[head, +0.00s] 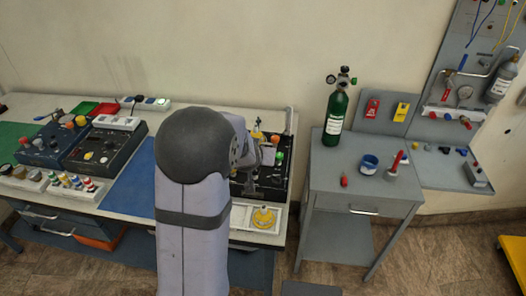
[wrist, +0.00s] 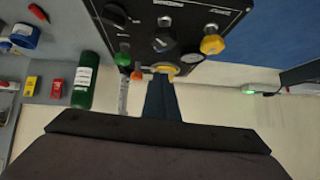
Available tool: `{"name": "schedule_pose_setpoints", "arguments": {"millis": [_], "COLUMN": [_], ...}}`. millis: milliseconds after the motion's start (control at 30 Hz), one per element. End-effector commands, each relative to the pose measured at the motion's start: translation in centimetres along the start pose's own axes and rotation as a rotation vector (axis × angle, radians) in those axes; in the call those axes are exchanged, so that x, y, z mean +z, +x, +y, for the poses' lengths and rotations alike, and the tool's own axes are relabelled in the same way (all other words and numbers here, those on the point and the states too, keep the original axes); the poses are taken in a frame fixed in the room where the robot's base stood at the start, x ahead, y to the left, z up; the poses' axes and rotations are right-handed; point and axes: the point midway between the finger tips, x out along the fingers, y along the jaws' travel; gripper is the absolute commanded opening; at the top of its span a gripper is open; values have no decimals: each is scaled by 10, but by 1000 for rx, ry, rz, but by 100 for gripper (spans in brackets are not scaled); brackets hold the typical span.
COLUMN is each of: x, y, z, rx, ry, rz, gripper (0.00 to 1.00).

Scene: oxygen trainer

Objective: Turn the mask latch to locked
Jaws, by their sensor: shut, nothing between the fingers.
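A black control panel (wrist: 140,8) fills the top middle of the wrist view. It carries a green knob (wrist: 123,58), an orange knob (wrist: 137,75), a yellow knob (wrist: 212,44), a round gauge (wrist: 191,60) and several black knobs. My gripper (wrist: 161,80) is shut and empty. Its fingertips overlap the lower edge of a yellow part (wrist: 166,68) at the panel's edge; I cannot tell if they touch it. No readable label shows which part is the mask latch. In the head view my arm hides part of the same panel (head: 243,188).
A green oxygen cylinder (head: 335,118) stands on a grey side table (head: 330,180) to the right. Dark control boxes (head: 100,150) and a blue mat (head: 133,190) lie to the left. A white tray (head: 240,218) with a yellow part lies before the panel.

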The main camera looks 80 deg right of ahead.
Motion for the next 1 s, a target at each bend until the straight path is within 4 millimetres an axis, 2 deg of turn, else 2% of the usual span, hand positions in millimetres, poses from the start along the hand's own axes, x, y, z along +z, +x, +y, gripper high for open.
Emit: {"name": "schedule_pose_setpoints", "arguments": {"millis": [167, 433, 633, 833, 1000], "x": [2, 6, 6, 6, 7], "y": [-2, -2, 0, 11, 30], "z": [10, 15, 15, 16, 17], "rx": [45, 64, 64, 64, 64], "ry": [78, -26, -33, -33, -32], "rz": [-4, -23, -24, -23, -25], "gripper": [0, 0, 0, 0, 0]}}
